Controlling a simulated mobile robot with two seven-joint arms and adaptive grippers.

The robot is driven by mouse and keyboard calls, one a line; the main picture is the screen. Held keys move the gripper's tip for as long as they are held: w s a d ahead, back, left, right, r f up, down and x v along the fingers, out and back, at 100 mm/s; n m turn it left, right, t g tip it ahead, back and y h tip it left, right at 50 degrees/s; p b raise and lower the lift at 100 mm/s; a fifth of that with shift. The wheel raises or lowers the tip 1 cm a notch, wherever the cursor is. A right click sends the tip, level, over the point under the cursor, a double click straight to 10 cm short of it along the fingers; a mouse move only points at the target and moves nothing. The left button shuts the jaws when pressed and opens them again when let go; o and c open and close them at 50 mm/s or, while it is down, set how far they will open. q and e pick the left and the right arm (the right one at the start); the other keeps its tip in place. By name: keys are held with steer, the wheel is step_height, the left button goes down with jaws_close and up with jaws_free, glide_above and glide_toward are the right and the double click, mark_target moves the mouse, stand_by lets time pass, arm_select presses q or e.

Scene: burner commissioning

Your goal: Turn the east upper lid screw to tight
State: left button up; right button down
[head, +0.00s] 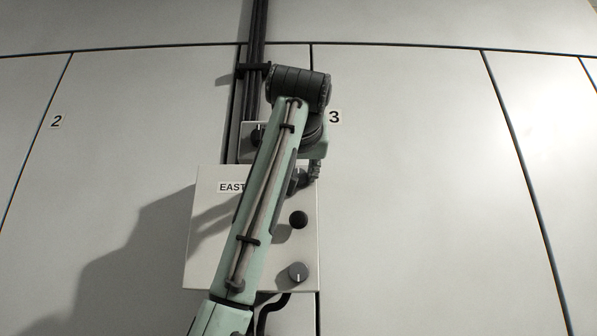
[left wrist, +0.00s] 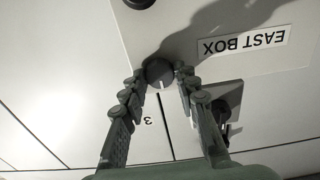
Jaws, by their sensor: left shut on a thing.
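The east box (head: 210,240) is a pale panel on the curved wall, labelled EAST; the label reads EAST BOX upside down in the left wrist view (left wrist: 244,42). The east upper lid screw (left wrist: 159,74) is a round grey head with a short white mark on its lower side in that view, near the box's edge. My left gripper (left wrist: 160,73) has its fingertips on both sides of the screw, shut on it.
A black round knob (head: 299,219) and a grey round head with a white mark (head: 298,272) sit lower on the box. A small plate with a dark switch (left wrist: 222,110) is mounted just above the box. Dark pipes (head: 257,40) run up the wall.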

arm_select(q)
steer(key=o, duration=1.2)
steer(key=shift+c, duration=0.2)
steer(key=s, duration=1.2)
steer(key=shift+f, duration=0.1)
